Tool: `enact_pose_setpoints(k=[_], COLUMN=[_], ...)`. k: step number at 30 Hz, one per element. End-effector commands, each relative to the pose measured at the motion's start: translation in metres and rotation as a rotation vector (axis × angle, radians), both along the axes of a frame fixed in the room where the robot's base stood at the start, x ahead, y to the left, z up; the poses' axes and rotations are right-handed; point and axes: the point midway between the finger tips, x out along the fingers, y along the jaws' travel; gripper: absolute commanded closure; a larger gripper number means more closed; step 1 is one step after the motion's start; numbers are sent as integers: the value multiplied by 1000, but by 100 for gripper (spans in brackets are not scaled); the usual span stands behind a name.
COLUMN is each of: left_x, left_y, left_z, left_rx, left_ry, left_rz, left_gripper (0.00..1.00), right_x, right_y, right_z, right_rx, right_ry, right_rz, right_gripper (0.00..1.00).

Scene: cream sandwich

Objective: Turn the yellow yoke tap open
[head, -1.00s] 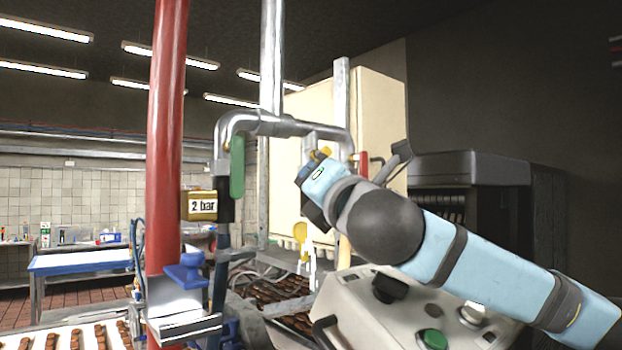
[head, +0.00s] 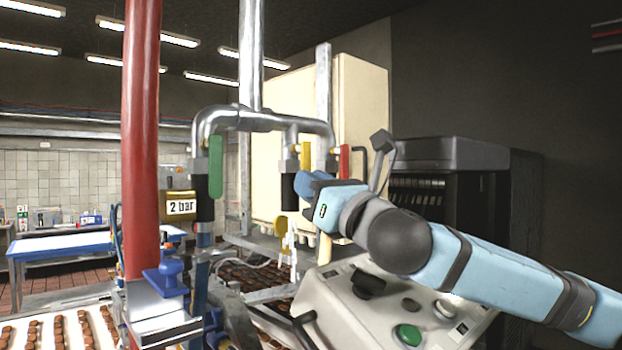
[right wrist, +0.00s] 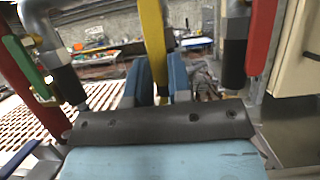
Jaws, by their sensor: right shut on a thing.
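The yellow yoke tap (head: 306,156) has a flat yellow handle that hangs straight down from the silver pipe, between the green-handled and red-handled taps. My right gripper (head: 309,186) is at the lower end of this handle. In the right wrist view the yellow handle (right wrist: 153,40) runs down between the two blue fingers of my right gripper (right wrist: 158,78), which are shut on it. The handle's lower end is hidden behind the gripper body there. My left gripper is not in view.
The green handle (head: 215,166) hangs to the left, and the red handle (head: 344,161) is close on the right. A red pipe (head: 142,140) stands at left. A control panel (head: 395,305) with a green button is below my right arm. A cream cabinet (head: 360,110) stands behind.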

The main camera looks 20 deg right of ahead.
Motion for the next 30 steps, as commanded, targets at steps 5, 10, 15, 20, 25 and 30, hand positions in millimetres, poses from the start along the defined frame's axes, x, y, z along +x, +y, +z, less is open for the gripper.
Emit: enact_pose_setpoints(k=[5, 10, 15, 20, 25, 30], left_x=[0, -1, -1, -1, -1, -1], left_y=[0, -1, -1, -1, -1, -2], left_z=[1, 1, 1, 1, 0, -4], left_rx=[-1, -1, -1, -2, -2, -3], left_ry=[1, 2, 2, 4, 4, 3], left_rz=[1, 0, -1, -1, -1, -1], left_gripper=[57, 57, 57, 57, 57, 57], right_x=[1, 1, 0, 0, 0, -9], right_y=[-1, -1, -1, -1, -1, -5], right_z=[1, 1, 1, 1, 1, -5], right_rx=[-12, -12, -12, -12, -12, -11], right_ry=[-6, -8, -8, -6, -5, -6], right_rz=[-2, -3, -3, -2, -1, -1], right_gripper=[100, 100, 74, 55, 55, 55])
